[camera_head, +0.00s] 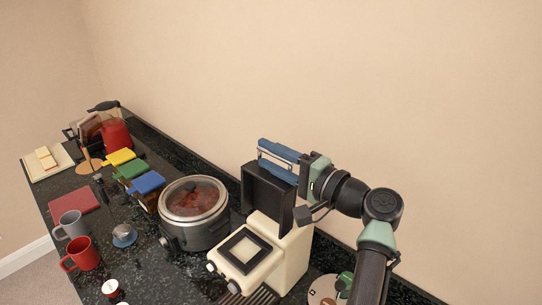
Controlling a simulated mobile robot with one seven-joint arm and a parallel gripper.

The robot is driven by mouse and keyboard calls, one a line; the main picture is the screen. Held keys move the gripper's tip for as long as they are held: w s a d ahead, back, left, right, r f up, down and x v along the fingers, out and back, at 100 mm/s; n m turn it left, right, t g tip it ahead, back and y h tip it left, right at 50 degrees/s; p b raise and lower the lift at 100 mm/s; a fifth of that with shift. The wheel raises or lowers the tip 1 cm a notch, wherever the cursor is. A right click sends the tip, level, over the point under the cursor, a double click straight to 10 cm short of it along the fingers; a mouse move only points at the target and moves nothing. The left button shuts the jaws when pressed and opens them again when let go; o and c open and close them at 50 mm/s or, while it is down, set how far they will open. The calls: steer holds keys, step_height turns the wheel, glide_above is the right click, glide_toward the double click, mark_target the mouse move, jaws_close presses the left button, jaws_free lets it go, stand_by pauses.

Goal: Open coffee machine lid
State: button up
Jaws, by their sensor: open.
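The coffee machine (294,262) is cream, with a black-framed square top (243,250) at its front. A black rectangular part (262,199) stands upright at its back; I cannot tell surely whether this is the lid, raised. My gripper (275,158) has blue fingers and is open, just above and behind the top edge of the black part. I see nothing held between the fingers. Whether a finger touches the black part is unclear.
A glass-lidded cooker (195,212) stands just left of the machine. Blue, green and yellow-topped boxes (146,186), a red mug (81,255) and a grey mug (72,226) are further left on the dark counter (165,285). The bare wall (350,90) rises behind.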

steer(key=b+v, duration=0.5)
steer(key=v, duration=0.8)
